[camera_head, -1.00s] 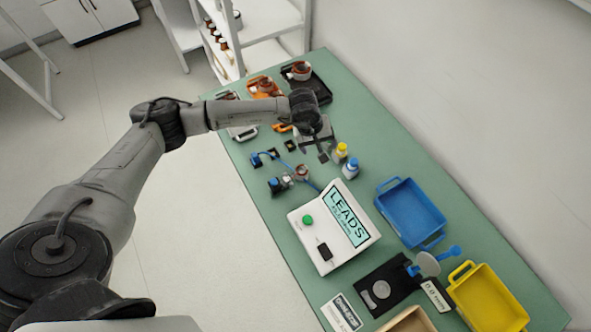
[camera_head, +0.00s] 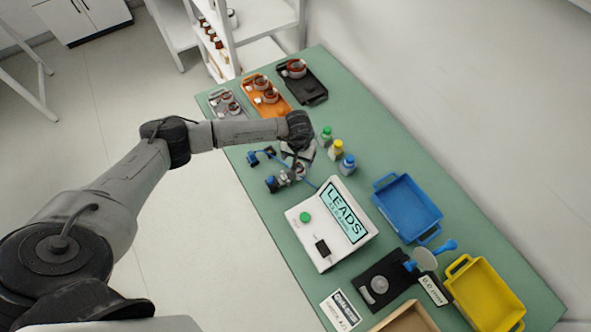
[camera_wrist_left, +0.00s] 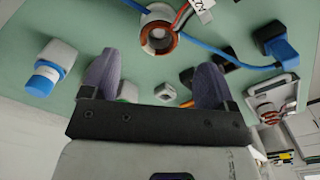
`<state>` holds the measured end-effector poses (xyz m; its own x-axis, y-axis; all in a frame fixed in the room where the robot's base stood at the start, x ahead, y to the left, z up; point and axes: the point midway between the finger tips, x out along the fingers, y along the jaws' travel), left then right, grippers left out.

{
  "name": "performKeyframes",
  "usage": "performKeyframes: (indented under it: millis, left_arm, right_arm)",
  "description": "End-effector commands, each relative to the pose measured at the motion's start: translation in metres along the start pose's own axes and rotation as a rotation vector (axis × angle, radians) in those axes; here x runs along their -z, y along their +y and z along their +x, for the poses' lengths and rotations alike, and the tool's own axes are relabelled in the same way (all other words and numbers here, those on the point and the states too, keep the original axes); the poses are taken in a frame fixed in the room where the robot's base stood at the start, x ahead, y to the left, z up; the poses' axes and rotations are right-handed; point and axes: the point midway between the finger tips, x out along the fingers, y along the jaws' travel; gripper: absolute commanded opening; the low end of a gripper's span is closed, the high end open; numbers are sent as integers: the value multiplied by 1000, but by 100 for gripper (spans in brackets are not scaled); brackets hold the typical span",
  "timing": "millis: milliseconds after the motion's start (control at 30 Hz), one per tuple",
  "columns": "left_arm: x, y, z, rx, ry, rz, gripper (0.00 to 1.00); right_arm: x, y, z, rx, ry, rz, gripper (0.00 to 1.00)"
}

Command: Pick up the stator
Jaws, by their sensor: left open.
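A small stator (camera_wrist_left: 158,30), a white ring with copper windings, lies on the green table at the top middle of the left wrist view. Coloured leads and a tag run from it. In the head view it is mostly hidden by my left gripper (camera_head: 298,164), which is low over the table there. In the wrist view the two dark fingers of my left gripper (camera_wrist_left: 155,76) are apart with nothing between them, and the stator lies ahead of their tips. Other stators (camera_head: 297,68) sit on trays at the far end. My right gripper is not in view.
A blue lead joins blue-and-black clamps (camera_head: 273,184) beside the gripper. Several capped bottles (camera_head: 337,150) stand to its right. The LEADS tester (camera_head: 318,248), a blue bin (camera_head: 432,210) and a yellow bin (camera_head: 497,300) are nearer. The table's right strip is clear.

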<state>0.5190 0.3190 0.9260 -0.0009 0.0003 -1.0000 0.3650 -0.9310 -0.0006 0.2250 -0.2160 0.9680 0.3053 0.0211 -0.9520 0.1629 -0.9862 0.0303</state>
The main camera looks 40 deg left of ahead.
Motion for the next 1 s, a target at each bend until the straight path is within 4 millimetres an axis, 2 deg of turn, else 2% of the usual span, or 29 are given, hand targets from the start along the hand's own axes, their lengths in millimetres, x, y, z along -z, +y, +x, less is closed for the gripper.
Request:
performKeyframes:
  millis: [167,433,600,900,1000]
  left_arm:
    - [-1,1,7,-1,-1,0,80]
    - [-5,2,40,0,-2,-1,80]
    - [-4,2,54,-1,0,-2,80]
    - [-4,2,56,-1,1,0,80]
    - [-4,2,56,-1,1,0,71]
  right_arm:
    - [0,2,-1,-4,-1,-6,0]
    - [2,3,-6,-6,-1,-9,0]
    - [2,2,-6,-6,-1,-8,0]
    - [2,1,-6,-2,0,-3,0]
    - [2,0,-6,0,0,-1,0]
